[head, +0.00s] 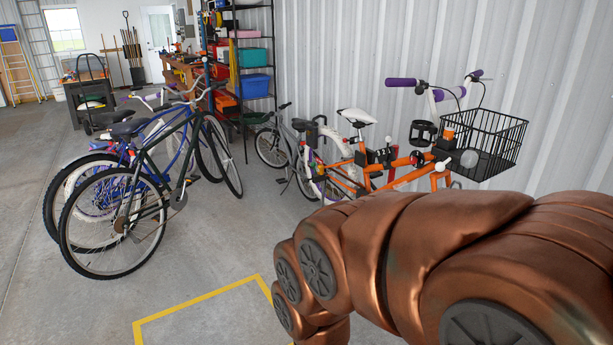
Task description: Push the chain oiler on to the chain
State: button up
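My gripper is not in view; only copper-coloured links of my arm fill the lower right of the head view. I cannot pick out a chain oiler. Several bicycles are in view. An orange bicycle (395,174) with a black wire basket (492,141) stands at the right by the wall. Its lower part and chain are hidden behind my arm.
A yellow line (197,301) marks the concrete floor in front. The floor between the bicycles is clear. A shelf rack with a blue bin (255,86) stands against the corrugated wall (340,60). A workbench and tools are at the back.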

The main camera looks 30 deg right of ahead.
aim_at(321, 175)
jog(key=i, duration=2.75)
jog(key=z, duration=0.1)
